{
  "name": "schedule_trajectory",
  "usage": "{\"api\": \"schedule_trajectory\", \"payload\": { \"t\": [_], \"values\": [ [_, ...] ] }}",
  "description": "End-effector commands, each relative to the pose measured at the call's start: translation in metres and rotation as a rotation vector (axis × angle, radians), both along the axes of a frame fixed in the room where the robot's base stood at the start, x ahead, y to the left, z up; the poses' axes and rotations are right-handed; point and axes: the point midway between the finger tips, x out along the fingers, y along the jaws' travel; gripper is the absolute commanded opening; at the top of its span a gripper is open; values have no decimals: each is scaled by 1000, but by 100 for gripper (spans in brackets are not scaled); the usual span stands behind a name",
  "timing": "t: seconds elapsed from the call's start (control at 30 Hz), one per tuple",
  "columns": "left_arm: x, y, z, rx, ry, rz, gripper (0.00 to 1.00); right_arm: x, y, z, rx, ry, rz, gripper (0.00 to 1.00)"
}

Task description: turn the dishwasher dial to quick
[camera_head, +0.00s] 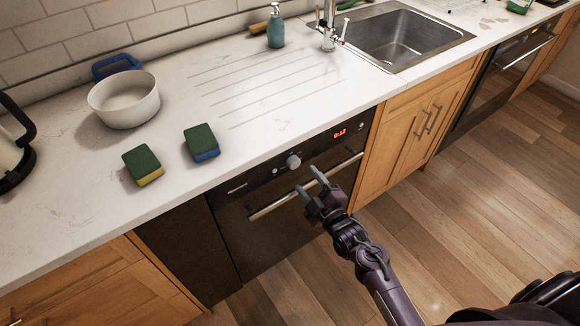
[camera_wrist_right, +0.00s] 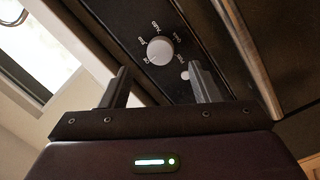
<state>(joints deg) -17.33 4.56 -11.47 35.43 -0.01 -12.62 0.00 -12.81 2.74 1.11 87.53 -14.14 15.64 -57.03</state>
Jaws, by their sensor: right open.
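The dishwasher (camera_head: 262,213) is the black built-in appliance under the counter. Its round silver-white dial (camera_head: 293,161) sits on the black front panel, and it also shows in the right wrist view (camera_wrist_right: 160,51). Small white labels ring the dial there; they are too small and tilted to read surely. My right gripper (camera_head: 310,179) is open and empty in front of the panel, a little below and right of the dial. In the wrist view its two fingers (camera_wrist_right: 160,85) point toward the panel, with the dial seen between and beyond them, apart from both. My left gripper is out of view.
A long metal handle (camera_head: 305,187) runs across the dishwasher front below the dial. A red lit display (camera_head: 340,133) is right of the dial. Two sponges (camera_head: 143,165) (camera_head: 201,142), a white pot (camera_head: 124,99) and a kettle (camera_head: 12,150) stand on the counter above.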

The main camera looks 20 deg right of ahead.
Motion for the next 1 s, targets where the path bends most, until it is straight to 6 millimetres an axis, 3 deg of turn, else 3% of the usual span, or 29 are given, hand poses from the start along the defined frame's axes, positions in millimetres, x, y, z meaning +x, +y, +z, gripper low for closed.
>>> {"api": "schedule_trajectory", "payload": {
  "t": [0.1, 0.3, 0.7, 1.0],
  "values": [
    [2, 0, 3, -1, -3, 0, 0, 22, 5, 2, 2, -2, 0, 57],
    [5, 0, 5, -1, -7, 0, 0, 47, 11, 0, 3, 1, -1, 57],
    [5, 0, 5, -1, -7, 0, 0, 56, 13, 0, 1, 3, 0, 57],
    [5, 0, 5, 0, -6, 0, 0, 56, 13, 0, 1, 3, 0, 19]
  ]
}}
